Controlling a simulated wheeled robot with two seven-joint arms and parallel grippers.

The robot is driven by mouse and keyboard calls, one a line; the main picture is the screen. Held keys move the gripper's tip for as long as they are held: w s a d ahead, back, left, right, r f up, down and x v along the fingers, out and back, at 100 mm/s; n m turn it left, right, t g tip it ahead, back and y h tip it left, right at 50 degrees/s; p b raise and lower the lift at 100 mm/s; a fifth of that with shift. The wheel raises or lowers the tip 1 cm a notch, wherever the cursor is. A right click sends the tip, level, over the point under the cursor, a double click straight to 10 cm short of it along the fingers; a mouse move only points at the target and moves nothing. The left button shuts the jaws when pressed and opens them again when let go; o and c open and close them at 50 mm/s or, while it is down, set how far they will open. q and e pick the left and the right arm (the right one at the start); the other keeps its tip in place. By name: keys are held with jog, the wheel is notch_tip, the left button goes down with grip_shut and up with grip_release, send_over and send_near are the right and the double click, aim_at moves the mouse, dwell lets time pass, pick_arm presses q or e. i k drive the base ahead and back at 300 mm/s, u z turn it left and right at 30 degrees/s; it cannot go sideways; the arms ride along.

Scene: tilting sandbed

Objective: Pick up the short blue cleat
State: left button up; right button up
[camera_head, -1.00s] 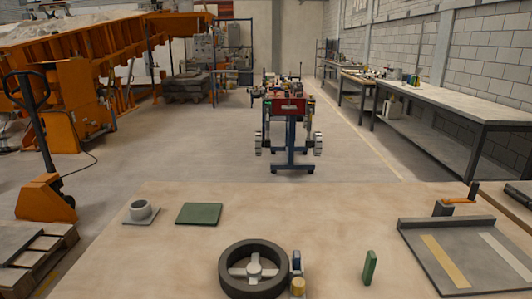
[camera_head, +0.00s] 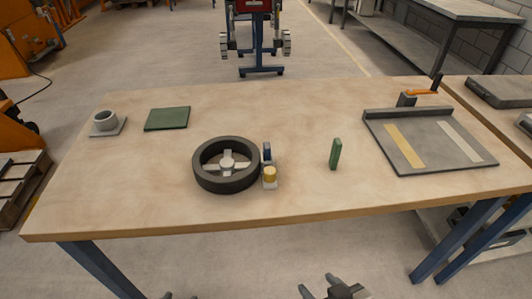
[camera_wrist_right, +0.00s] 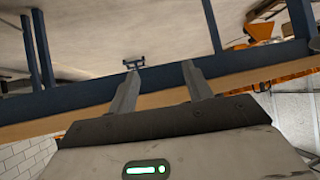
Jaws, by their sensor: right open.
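A small dark blue block (camera_head: 267,151), which looks like the short blue cleat, stands on the table just right of the black wheel (camera_head: 202,178). A yellow cylinder (camera_head: 270,174) on a pale base is in front of it and hides its lower part. My right gripper (camera_head: 319,286) is open and empty, low in front of the table's near edge and well short of the block. Its two spread fingers show in the right wrist view (camera_wrist_right: 160,68), with no cleat in sight there. Only small tips of my left gripper (camera_head: 181,297) show at the bottom edge.
A green upright block (camera_head: 336,154) stands right of the cylinder. A grey board (camera_head: 436,134) with two strips lies at the right. The front of the wooden tabletop (camera_head: 130,205) is clear.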

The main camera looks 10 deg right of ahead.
aim_at(267, 147)
jog(key=z, duration=0.5)
jog(key=k, duration=1)
jog(key=u, duration=0.65)
jog(key=i, duration=1.2)
jog(key=z, duration=0.25)
